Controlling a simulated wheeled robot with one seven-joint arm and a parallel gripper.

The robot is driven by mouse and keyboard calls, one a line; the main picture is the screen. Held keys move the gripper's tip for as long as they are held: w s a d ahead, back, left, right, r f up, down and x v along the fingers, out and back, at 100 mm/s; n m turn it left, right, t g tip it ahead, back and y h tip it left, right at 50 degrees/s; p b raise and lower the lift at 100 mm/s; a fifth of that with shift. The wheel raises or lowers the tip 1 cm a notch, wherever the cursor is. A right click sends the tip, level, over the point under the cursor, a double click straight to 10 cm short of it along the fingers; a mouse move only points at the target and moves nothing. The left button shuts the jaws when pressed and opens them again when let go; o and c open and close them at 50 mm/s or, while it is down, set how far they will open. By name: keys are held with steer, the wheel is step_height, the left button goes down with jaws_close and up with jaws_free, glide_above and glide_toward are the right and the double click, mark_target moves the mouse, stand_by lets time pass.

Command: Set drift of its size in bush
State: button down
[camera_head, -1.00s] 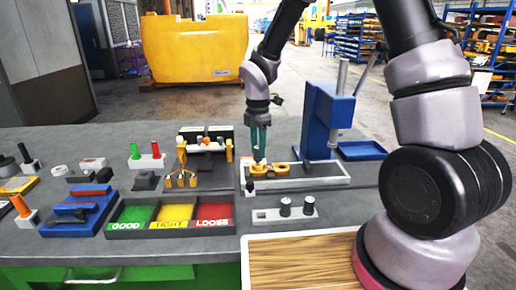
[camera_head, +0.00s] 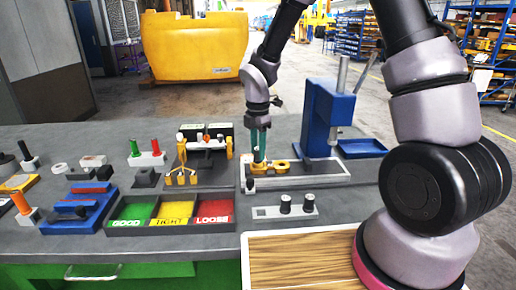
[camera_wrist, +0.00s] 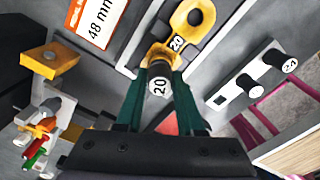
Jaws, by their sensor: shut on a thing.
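My gripper (camera_wrist: 162,76), with green fingers, is shut on a dark drift (camera_wrist: 158,69) whose pale end cap reads 20. The drift points down at the near eye of a yellow casting (camera_wrist: 193,16), which carries a 20 label. In the wrist view the drift lines up with that eye; the fingers and drift hide the bush there, so I cannot tell how deep it sits. In the head view my gripper (camera_head: 259,158) is low over the left end of the casting (camera_head: 280,166), which lies in a pale tray (camera_head: 310,181).
A drift rack (camera_head: 268,213) in front holds two dark drifts, one capped 24, and has an empty place. A blue press (camera_head: 325,115) stands behind right. GOOD, TIGHT and LOOSE bins (camera_head: 170,224) are front left. A 48 mm label (camera_wrist: 97,20) lies beside the tray.

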steer(key=shift+f, duration=0.25)
steer(key=shift+c, duration=2.2)
jaws_free()
